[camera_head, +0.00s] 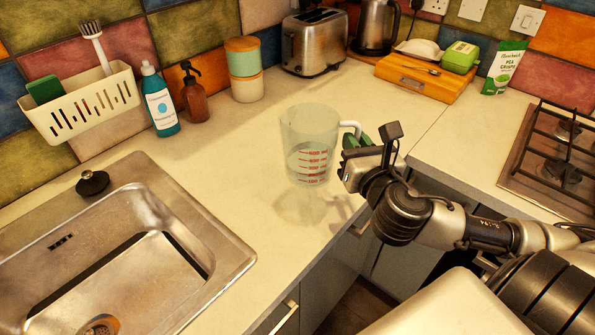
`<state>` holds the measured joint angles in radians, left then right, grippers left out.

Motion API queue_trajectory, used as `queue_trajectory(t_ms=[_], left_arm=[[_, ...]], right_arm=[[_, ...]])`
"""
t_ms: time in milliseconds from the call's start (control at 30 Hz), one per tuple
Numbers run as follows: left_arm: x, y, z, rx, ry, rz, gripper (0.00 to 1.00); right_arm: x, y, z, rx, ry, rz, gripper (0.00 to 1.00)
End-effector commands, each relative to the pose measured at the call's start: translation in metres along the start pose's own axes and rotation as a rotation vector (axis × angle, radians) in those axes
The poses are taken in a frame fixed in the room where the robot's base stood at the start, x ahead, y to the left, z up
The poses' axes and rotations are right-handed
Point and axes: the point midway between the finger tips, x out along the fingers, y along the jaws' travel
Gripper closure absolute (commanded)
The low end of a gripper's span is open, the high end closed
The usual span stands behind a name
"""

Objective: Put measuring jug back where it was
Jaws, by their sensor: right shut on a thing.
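The measuring jug (308,147) is clear, with red markings and a pale handle on its right side. It is upright over the counter between the sink and the right arm. A faint shadow lies on the counter below it, and it looks a little raised. My right gripper (356,143) is at the jug's handle and shut on it; the fingers partly hide the handle. My left gripper is not in view.
The steel sink (210,236) lies at the left, with a black plug (92,183) on its rim. A teal bottle (160,104), brown pump bottle (194,98), stacked canisters (245,72) and toaster (314,44) line the back. A wooden box (424,76) and hob (556,160) are right. Counter around the jug is clear.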

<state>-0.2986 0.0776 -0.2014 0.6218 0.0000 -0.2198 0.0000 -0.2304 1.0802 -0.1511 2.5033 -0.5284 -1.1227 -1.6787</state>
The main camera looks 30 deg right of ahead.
Motion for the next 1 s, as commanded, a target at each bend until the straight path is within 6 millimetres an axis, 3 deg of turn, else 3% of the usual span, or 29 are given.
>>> queue_trajectory(t_ms=[33,167,267,600,800,1000], left_arm=[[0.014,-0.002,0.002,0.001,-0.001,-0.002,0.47],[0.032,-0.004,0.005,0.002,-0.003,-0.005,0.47],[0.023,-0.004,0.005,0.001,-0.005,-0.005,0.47],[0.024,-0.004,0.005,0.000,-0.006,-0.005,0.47],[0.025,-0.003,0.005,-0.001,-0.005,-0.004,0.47],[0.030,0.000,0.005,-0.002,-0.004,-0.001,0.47]], right_arm=[[0.004,0.002,-0.008,0.006,-0.008,0.000,1.00],[0.013,0.009,-0.016,0.005,-0.008,0.002,1.00],[0.029,0.019,-0.021,0.010,-0.003,-0.001,1.00],[0.081,0.053,-0.062,0.003,-0.002,0.001,1.00],[0.089,0.059,-0.073,0.000,-0.001,0.002,1.00],[0.089,0.057,-0.102,-0.001,0.001,0.002,1.00]])
